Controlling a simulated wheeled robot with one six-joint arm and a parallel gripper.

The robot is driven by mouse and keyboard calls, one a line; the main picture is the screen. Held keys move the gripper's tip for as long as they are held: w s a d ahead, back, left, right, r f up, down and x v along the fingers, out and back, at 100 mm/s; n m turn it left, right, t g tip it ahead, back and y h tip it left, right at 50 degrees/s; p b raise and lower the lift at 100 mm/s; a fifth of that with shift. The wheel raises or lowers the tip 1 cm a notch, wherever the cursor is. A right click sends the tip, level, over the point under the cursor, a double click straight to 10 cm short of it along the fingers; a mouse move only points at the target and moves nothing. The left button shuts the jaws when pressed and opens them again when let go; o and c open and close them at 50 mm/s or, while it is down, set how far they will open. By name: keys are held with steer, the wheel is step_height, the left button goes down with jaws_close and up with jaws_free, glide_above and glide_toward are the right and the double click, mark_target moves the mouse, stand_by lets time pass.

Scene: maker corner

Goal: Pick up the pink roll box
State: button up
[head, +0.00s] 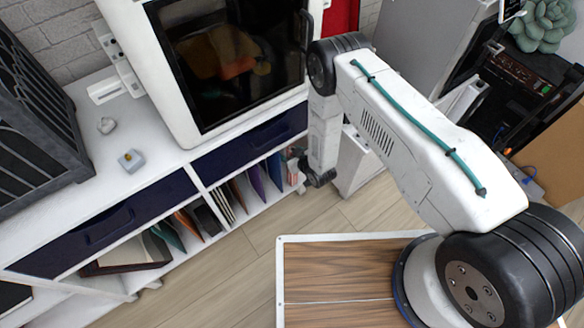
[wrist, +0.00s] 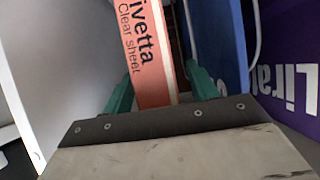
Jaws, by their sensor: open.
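The pink roll box (wrist: 150,45) stands upright in the wrist view, with "ivetta" and "Clear sheet" printed on its face. My gripper (wrist: 163,88) is open, with one teal finger at each side of the box's lower part in the picture. Whether either finger touches it I cannot tell. In the head view my gripper (head: 297,165) is at the right end of the shelf under the cabinet, and the box is mostly hidden there.
A white panel (wrist: 45,65) stands left of the box in the wrist view. A blue item (wrist: 222,45) and a purple lettered box (wrist: 290,75) stand close on the right. The white shelf unit (head: 197,181) holds several folders. Wooden floor (head: 215,275) in front is clear.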

jaws_close()
stand_by(0.3)
